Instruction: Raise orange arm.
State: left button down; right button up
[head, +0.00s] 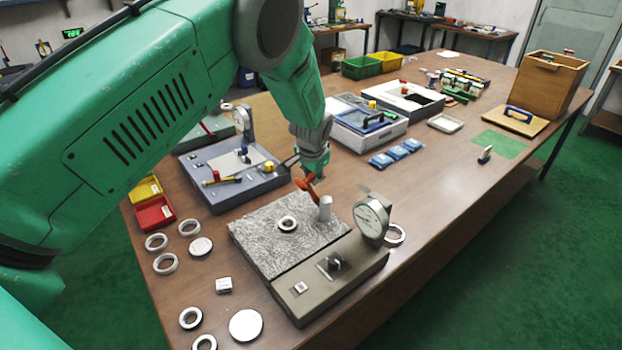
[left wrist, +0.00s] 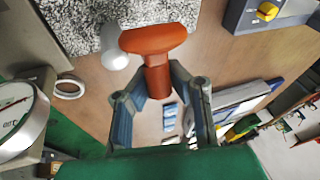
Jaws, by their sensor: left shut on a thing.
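The orange arm (head: 307,186) is a short lever beside a pale metal post (head: 325,208) on the speckled plate (head: 262,248) of a measuring stand. In the left wrist view the orange arm (left wrist: 153,42) shows as a T shape, its stem running between my fingers. My left gripper (head: 313,172) comes down from above and is shut on the orange arm; its blue-grey fingers (left wrist: 160,88) stand on either side of the stem. My right gripper is not in view.
A round dial gauge (head: 371,221) stands right of the post, with another ring (head: 395,235) behind it. Loose rings (head: 165,263) and discs lie at the left. A blue-grey fixture (head: 238,190) is behind the plate. The right table side (head: 440,210) is mostly clear.

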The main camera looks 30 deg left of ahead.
pick_arm(q)
jog(key=shift+w+d+r, duration=0.15)
jog(key=shift+w+r, duration=0.2)
jog(key=shift+w, duration=0.1)
jog(key=c, duration=1.4)
grip_release()
jog(key=shift+s+f, duration=0.1)
jog(key=shift+d, duration=0.1)
jog(key=shift+s, duration=0.1)
jog(key=shift+s+r, duration=0.1)
jog(key=shift+r, duration=0.25)
jog(key=v, duration=1.1)
jog(key=shift+d, duration=0.1)
